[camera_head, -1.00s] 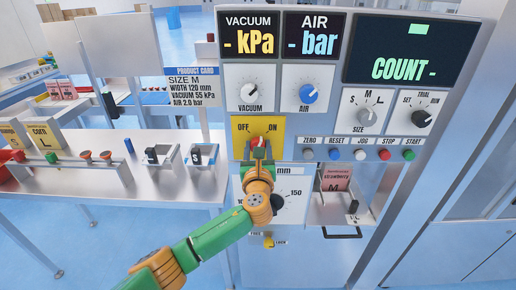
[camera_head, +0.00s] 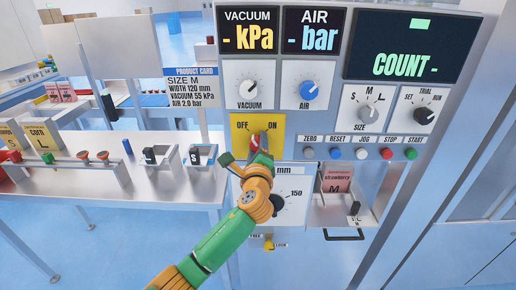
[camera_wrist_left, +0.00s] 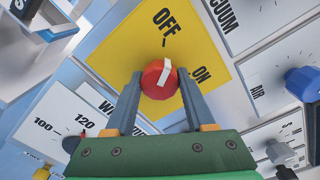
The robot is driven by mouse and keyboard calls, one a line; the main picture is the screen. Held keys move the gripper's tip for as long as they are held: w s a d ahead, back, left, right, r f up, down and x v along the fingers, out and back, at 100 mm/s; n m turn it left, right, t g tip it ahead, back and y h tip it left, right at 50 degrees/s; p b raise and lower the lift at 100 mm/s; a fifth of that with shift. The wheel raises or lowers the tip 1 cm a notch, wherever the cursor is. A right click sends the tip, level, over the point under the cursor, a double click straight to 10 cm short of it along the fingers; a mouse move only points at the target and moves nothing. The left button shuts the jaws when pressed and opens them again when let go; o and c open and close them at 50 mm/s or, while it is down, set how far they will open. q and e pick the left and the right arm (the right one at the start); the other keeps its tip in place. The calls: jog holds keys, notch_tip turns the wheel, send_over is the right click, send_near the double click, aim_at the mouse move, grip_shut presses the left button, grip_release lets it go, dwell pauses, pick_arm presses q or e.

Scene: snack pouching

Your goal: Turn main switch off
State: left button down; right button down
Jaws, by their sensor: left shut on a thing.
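The main switch is a red round knob (camera_head: 253,142) with a white pointer bar on a yellow plate (camera_head: 243,122) marked OFF at left and ON at right. My left gripper (camera_head: 257,147) is at the plate, shut on the knob. In the left wrist view the knob (camera_wrist_left: 159,80) sits between the two grey fingertips (camera_wrist_left: 158,84), one on each side. There its white bar points toward the OFF lettering. The gripper hides the lower part of the plate in the head view. My right gripper is not in view.
Above the plate are the vacuum knob (camera_head: 248,91) and the blue air knob (camera_head: 308,91). A row of small buttons (camera_head: 361,153) lies to the right. A pouch tray (camera_head: 340,212) sits below right, and a side table (camera_head: 100,190) stands at left.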

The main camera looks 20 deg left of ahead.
pick_arm(q)
jog(key=shift+f+n+b, duration=0.15)
jog(key=shift+n+b, duration=0.2)
jog(key=shift+n, duration=1.15)
jog(key=shift+c, duration=1.3)
grip_release()
jog(key=shift+s, duration=0.1)
jog(key=shift+s, duration=0.1)
jog(key=b+v, duration=0.1)
jog(key=v, duration=0.6)
